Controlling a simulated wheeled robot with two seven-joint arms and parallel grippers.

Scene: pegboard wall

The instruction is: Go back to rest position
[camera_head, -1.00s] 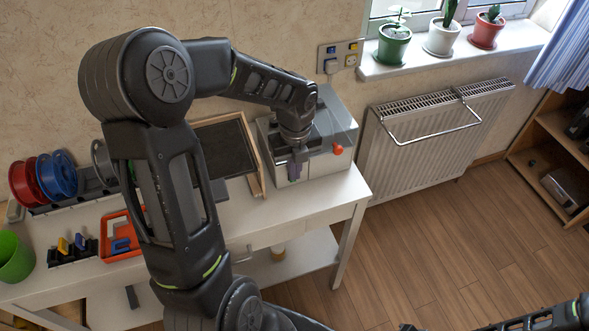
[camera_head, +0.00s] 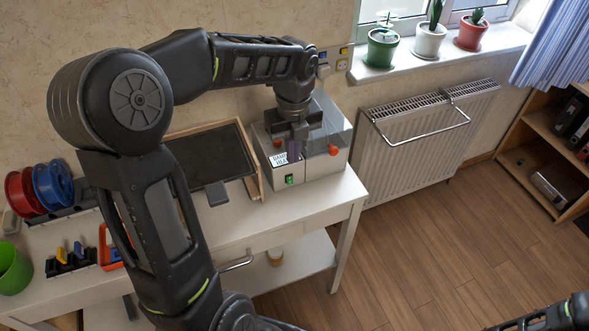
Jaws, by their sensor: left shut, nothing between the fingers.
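My left gripper (camera_head: 293,153) is shut and empty. It points down in front of the grey boxy machine (camera_head: 318,166) at the right end of the white table. The machine has a clear cover, a red knob (camera_head: 333,150), a label and a green switch (camera_head: 290,179). The gripper overlaps the machine's front in the picture; I cannot tell if they touch. My left arm comes up from the bottom and bends over the table. Part of my right arm (camera_head: 548,315) shows at the bottom right corner; its gripper is not clearly visible.
The white table (camera_head: 300,220) holds a dark tray (camera_head: 212,155) in a wooden frame, red and blue spools (camera_head: 53,184), a tool rack (camera_head: 70,258) and a green cup (camera_head: 14,268). A radiator (camera_head: 425,140), a windowsill with potted plants (camera_head: 428,42) and a shelf stand right. Floor there is clear.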

